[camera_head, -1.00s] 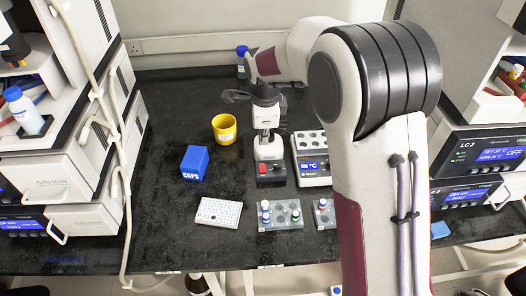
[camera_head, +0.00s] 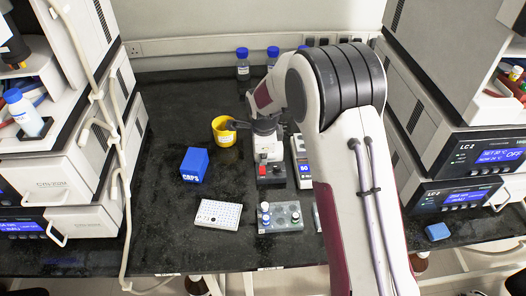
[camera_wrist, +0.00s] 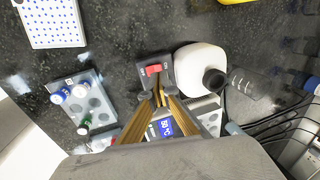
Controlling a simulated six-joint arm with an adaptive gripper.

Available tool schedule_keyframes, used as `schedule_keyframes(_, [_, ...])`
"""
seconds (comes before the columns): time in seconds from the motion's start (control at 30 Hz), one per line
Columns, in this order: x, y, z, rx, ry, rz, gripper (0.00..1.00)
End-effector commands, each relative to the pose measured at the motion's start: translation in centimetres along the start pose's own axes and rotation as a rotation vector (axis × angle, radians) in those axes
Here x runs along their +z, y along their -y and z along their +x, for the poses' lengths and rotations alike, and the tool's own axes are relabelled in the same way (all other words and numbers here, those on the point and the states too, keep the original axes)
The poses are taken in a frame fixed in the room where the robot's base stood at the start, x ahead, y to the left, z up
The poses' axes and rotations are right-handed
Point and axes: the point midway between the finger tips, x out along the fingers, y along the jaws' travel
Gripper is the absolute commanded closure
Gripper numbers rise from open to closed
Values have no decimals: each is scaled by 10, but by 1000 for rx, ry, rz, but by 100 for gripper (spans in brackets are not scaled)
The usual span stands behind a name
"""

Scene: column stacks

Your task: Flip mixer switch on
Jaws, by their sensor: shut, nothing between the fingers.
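The mixer (camera_head: 270,147) is a small white device with a dark base, standing right of the yellow cup. Its red rocker switch (camera_head: 263,171) is on the front of the base. In the wrist view the mixer's white body (camera_wrist: 190,66) and red switch (camera_wrist: 153,70) lie just beyond my fingertips. My gripper (camera_wrist: 160,96) is shut and empty, its gold fingers close together and pointing toward the switch. The tips appear just short of the switch; I cannot tell their height above it. In the head view my dark wrist overlaps the mixer's top. The switch's on or off position is unclear.
A heater block with a blue display (camera_head: 304,170) stands close right of the mixer, partly behind my arm. A yellow cup (camera_head: 223,136) and blue caps box (camera_head: 194,163) are left. A white well plate (camera_head: 218,214) and vial rack (camera_head: 281,217) lie in front.

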Motion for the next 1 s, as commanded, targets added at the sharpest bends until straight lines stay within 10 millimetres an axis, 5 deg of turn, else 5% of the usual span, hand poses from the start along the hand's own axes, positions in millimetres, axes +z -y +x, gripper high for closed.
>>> schedule_keyframes(0.3, [0, 0, 26, 0, 1, 0, 100])
schedule_keyframes(1.0, [0, 4, 40, 1, 0, 0, 100])
